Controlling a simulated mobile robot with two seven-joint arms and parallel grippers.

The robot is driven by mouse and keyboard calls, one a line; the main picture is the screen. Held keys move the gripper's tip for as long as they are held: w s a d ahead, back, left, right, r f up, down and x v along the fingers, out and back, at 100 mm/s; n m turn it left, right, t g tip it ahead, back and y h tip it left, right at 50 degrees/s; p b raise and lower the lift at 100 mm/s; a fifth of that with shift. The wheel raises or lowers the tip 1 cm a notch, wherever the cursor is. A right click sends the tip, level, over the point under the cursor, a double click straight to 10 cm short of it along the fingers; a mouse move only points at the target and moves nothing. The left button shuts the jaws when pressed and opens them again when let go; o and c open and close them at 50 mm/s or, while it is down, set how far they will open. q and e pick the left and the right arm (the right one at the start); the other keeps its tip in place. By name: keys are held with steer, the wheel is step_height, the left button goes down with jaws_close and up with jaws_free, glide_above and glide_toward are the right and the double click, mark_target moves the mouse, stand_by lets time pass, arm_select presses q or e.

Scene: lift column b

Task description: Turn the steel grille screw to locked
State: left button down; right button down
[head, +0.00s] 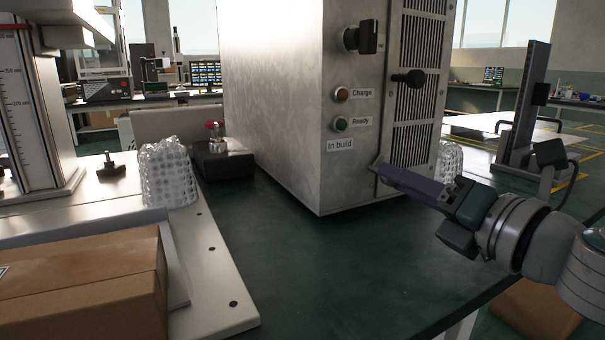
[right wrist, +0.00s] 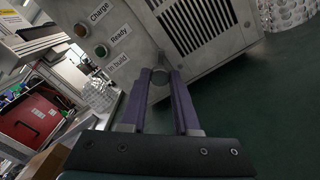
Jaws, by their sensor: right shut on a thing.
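The steel grille (head: 414,85) is a slotted panel on the front of the big grey metal cabinet (head: 275,95). My right gripper (head: 380,170) reaches in from the right with its long purple fingers at the grille's lower left corner. In the right wrist view the fingertips (right wrist: 160,78) are shut on a small round metal screw (right wrist: 160,75) beside the slots (right wrist: 200,25). The fingers cover part of the screw, and its turn position cannot be told. My left gripper is not in view.
A black knob (head: 408,78) sticks out of the grille above my gripper, with a rotary switch (head: 362,38) higher up. A cardboard box (head: 90,285) and bubble wrap (head: 168,172) lie at the left. The green bench top (head: 320,265) before the cabinet is clear.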

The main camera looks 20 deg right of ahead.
steer(key=m, duration=0.3)
steer(key=shift+p, duration=0.35)
steer(key=m+p, duration=0.1)
steer(key=m, duration=0.2)
steer(key=shift+r, duration=0.1)
steer(key=m+p, duration=0.1)
steer(key=m, duration=0.2)
steer(key=shift+m+p, duration=0.3)
steer(key=shift+m, duration=0.1)
steer(key=c, duration=0.6)
jaws_free()
steer(key=shift+c, duration=0.2)
